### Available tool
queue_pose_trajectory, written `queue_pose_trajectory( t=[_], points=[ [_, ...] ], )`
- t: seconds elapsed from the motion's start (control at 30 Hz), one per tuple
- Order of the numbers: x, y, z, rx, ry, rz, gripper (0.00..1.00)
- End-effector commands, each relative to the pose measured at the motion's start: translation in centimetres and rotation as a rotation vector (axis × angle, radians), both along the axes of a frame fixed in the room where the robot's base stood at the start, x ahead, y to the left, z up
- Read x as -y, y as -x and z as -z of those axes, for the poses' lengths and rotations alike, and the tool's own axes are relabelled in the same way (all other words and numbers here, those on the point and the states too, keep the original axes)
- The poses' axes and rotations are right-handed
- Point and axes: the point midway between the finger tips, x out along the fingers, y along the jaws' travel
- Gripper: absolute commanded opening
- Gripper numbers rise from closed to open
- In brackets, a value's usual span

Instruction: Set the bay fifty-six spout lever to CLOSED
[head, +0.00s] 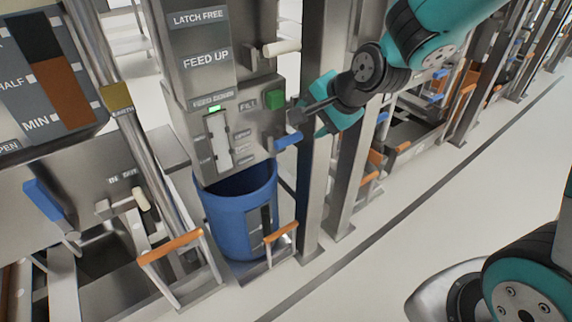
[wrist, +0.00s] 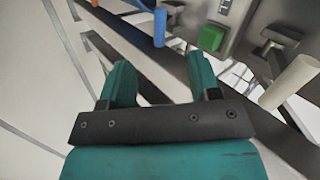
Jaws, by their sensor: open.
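A blue lever handle (head: 288,140) sticks out from the right side of the grey bay panel (head: 205,85), with small labels beside it too small to read. It also shows in the wrist view as a blue peg (wrist: 160,27) at the top. I cannot read a bay number. My gripper (head: 318,108) is open and empty, to the right of the panel, slightly above and right of the blue handle, apart from it. In the wrist view its two teal fingers (wrist: 162,75) are spread, with a metal post behind them.
A green button (head: 274,99) and a cream handle (head: 282,47) sit above the blue handle. A blue bin (head: 225,215) stands below on an orange-handled carriage (head: 280,232). A metal upright (head: 310,190) stands just right. Open floor (head: 400,250) lies at right.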

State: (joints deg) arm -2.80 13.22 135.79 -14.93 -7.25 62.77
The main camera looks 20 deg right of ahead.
Motion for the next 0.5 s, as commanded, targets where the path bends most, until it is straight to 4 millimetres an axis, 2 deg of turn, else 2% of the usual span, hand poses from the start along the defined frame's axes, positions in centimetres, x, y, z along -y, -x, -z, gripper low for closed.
queue_pose_trajectory(
  t=[0.03,0.1,0.23,0.37,0.5],
  points=[
    [0.8,-1.1,2.7,0.007,-0.033,0.075,0.57],
    [1.8,-2.2,3.8,0.022,-0.072,0.157,0.57],
    [2.5,-3.4,4.7,0.037,-0.109,0.227,0.57],
    [2.3,-4.5,5.7,0.037,-0.113,0.234,0.57],
    [1.6,-6.3,7.8,0.035,-0.111,0.232,0.57]
  ],
)
